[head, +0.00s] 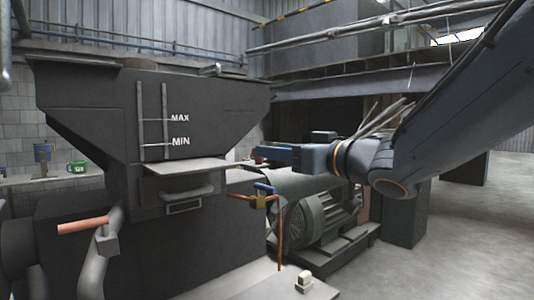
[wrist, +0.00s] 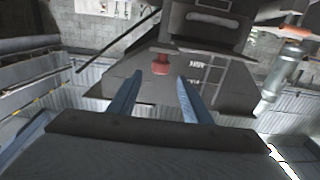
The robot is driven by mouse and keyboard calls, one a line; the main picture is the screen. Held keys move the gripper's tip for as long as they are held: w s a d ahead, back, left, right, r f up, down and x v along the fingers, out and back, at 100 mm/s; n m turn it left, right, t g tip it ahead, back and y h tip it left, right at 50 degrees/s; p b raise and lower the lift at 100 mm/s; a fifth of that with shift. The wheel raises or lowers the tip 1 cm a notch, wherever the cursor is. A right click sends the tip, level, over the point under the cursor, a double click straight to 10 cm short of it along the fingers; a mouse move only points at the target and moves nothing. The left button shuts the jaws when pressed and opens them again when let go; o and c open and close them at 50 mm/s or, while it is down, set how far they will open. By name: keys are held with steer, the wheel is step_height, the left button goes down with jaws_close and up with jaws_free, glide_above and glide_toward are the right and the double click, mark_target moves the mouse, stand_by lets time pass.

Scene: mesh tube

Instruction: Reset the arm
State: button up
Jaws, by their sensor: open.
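My arm reaches in from the right in the head view. My gripper (head: 260,154) points left, a short way to the right of the dark hopper (head: 88,100) marked MAX and MIN, and appears apart from it. In the wrist view the two blue fingers of my gripper (wrist: 160,76) stand wide apart with nothing held between them. The hopper (wrist: 227,82) appears upside down ahead of them there. A small red part (wrist: 160,64) shows in the gap beyond the fingertips; I cannot tell what it is.
Below my gripper are a blue-handled valve (head: 264,188) on a copper pipe and a green motor (head: 318,218). An orange-handled lever (head: 83,227) sticks out at lower left. A green mug (head: 78,168) stands on the back-left ledge. Open floor (head: 470,235) lies at right.

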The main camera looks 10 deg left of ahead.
steer(key=shift+s+d, duration=0.35)
steer(key=w+d+f+m+h, duration=0.2)
steer(key=d+f+m+h, duration=0.3)
steer(key=d+f, duration=0.5)
steer(key=w+d+f+m+h, duration=0.2)
steer(key=d+f+h, duration=0.45)
steer(key=f, duration=0.55)
steer(key=s+d+f+m+g+h, duration=0.1)
steer(key=s+d+f+g, duration=0.3)
steer(key=s+f, duration=0.5)
steer(key=s+d+f+m+g+h, duration=0.1)
steer(key=s+d+f+m+g, duration=0.1)
steer(key=s+f+g, duration=0.4)
steer(key=s+d+f, duration=0.1)
steer(key=s+f, duration=0.2)
steer(key=s, duration=0.2)
steer(key=shift+s+d, duration=0.25)
steer(key=shift+d, duration=0.15)
